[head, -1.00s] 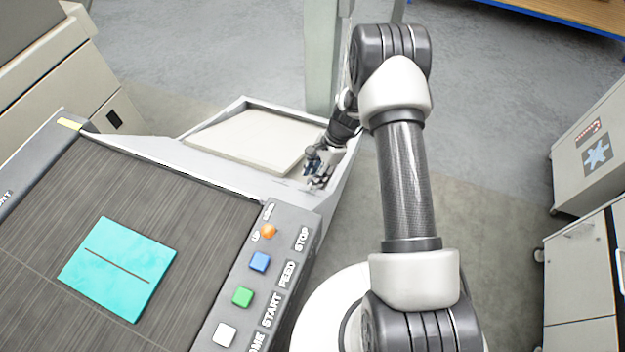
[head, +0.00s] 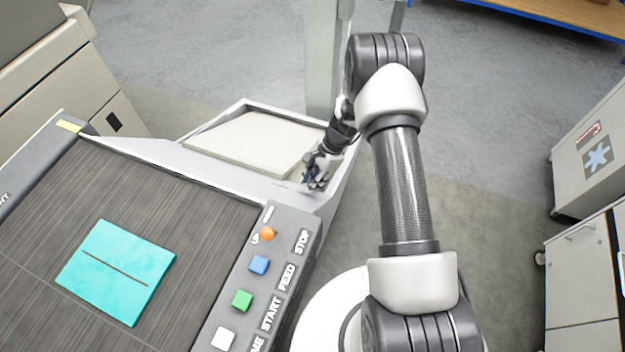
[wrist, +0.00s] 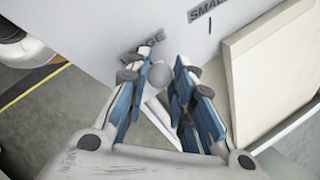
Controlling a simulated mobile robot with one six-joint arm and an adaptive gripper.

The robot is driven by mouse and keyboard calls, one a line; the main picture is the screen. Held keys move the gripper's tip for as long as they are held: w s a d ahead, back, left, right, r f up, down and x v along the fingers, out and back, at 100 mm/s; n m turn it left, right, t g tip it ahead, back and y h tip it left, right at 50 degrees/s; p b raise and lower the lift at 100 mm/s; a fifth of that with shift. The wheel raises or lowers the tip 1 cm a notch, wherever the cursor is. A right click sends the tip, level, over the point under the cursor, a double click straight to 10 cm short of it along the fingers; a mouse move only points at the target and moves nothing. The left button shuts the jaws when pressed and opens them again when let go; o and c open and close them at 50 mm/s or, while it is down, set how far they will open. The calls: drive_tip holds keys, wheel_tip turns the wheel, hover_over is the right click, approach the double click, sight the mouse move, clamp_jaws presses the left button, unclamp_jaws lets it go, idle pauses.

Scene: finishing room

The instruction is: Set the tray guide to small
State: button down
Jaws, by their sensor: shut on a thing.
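In the wrist view my gripper (wrist: 156,76) has its blue-padded fingers on either side of a round grey knob (wrist: 160,74), shut on it. The knob is the visible end of the tray guide; the fingers hide part of it. A pale bar shows below the knob between the fingers. The LARGE label (wrist: 141,46) is beside the knob, partly covered by the left finger. The SMALL label (wrist: 207,8) with its tick mark is farther up and right. In the head view my gripper (head: 316,178) is at the right end of the tray (head: 232,108), where the knob is too small to make out.
Cream sheets (head: 250,140) lie in the tray and show at the right of the wrist view (wrist: 270,70). The machine's button panel (head: 258,265) and a turquoise workpiece (head: 118,270) are nearer. A pale post (head: 322,60) stands behind the tray. Grey cabinets (head: 585,165) stand far right.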

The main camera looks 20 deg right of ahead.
idle(0.3)
drive_tip(key=w+a, duration=0.1)
drive_tip(key=a, duration=0.1)
drive_tip(key=w+a+b, duration=0.1)
drive_tip(key=w+a, duration=0.1)
drive_tip(key=a, duration=0.1)
drive_tip(key=w+a, duration=0.2)
drive_tip(key=shift+w+a, duration=0.15)
drive_tip(key=shift+w, duration=0.05)
drive_tip(key=shift+w+a+r, duration=0.1)
drive_tip(key=shift+w, duration=0.05)
drive_tip(key=c, duration=1.7)
unclamp_jaws()
drive_tip(key=shift+a, duration=0.15)
drive_tip(key=v, duration=1.2)
drive_tip(key=shift+r, duration=0.1)
